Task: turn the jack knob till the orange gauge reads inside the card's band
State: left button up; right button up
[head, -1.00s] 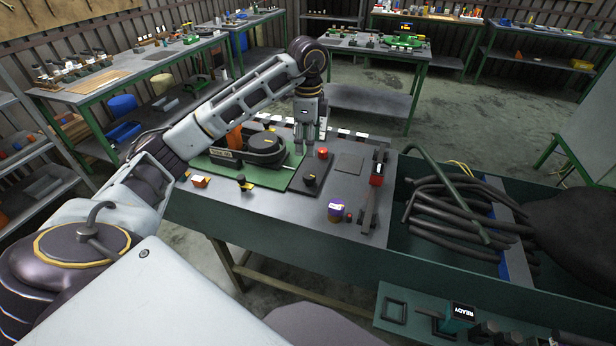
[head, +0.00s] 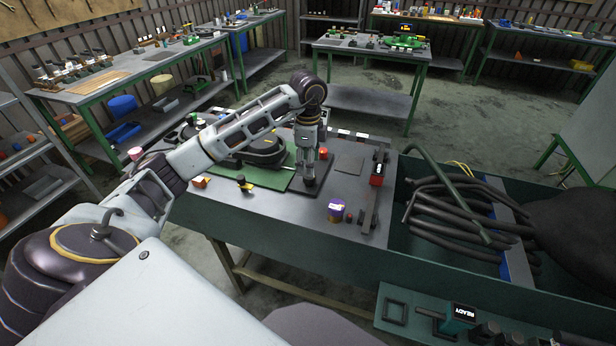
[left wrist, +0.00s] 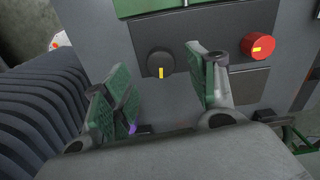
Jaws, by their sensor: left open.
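A round black knob (left wrist: 160,64) with a yellow pointer mark sits on a dark plate. In the left wrist view it shows between the fingertips of my left gripper (left wrist: 158,82), which is open and empty. In the head view my left gripper (head: 309,180) points down over the plate and hides the knob. A red knob (left wrist: 258,46) with a yellow mark is to the right in the wrist view; it also shows behind the gripper in the head view (head: 323,153). I cannot make out an orange gauge reading or a card band. My right gripper is not in view.
A black round machine (head: 262,150) on a green base stands left of the gripper, partly behind my arm. A green bin (head: 420,240) with dark hoses adjoins the bench.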

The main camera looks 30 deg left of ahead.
aim_at(309, 180)
pick_arm(q)
notch_tip(309, 180, down, 5)
jog(key=shift+f, duration=0.7)
jog(key=c, duration=1)
jog(key=shift+c, duration=0.2)
